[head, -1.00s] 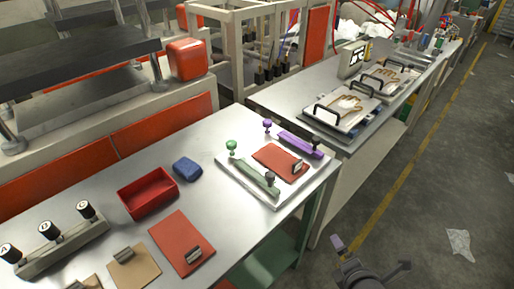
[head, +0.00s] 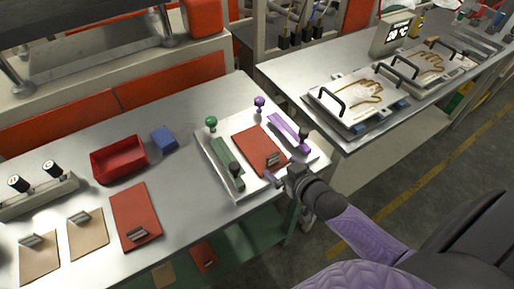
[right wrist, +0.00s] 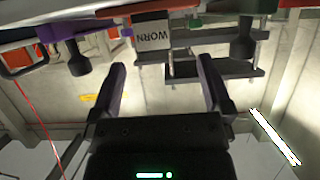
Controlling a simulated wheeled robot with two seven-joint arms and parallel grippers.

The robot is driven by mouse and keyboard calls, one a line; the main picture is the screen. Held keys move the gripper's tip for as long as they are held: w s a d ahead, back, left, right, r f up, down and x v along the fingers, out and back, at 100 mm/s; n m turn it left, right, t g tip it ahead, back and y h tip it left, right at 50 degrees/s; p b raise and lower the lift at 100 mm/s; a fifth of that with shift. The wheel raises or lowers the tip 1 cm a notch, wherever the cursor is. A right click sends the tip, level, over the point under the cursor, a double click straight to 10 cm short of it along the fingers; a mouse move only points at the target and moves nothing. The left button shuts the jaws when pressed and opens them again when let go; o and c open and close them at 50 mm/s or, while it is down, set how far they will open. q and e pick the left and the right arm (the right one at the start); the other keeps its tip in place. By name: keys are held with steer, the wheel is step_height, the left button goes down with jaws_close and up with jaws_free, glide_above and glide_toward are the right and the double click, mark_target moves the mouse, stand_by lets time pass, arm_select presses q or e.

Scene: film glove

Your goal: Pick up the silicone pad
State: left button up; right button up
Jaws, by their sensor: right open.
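A red-orange pad (head: 255,142) lies flat on a white plate (head: 213,150), between a green bar (head: 227,160) and a purple bar (head: 287,132). A small metal tab (head: 273,160) stands at its near edge. In the right wrist view a tab marked "WORN" (right wrist: 153,38) shows upside down. A second red-orange pad (head: 133,210) with a similar tab lies on the bench to the left. My right gripper (head: 284,174) is at the plate's near edge, close to the first pad's tab. In the wrist view its fingers (right wrist: 162,80) are apart with nothing between them. My left gripper is not in view.
Black knobs on the bars (head: 235,168) (head: 303,134) stand on both sides of the tab. A red bin (head: 120,158), a blue block (head: 164,138) and tan pads (head: 88,236) share the bench. A second bench with glove plates (head: 345,92) is at right.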

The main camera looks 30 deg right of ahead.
mark_target(274, 157)
steer(key=x, duration=0.2)
steer(key=b+x, duration=0.1)
steer(key=x, duration=0.1)
steer(key=b+x, duration=0.1)
steer(key=x, duration=0.1)
steer(key=shift+d+r, duration=0.2)
steer(key=shift+d, duration=0.2)
steer(key=shift+c, duration=0.4)
steer(key=c, duration=0.5)
jaws_close()
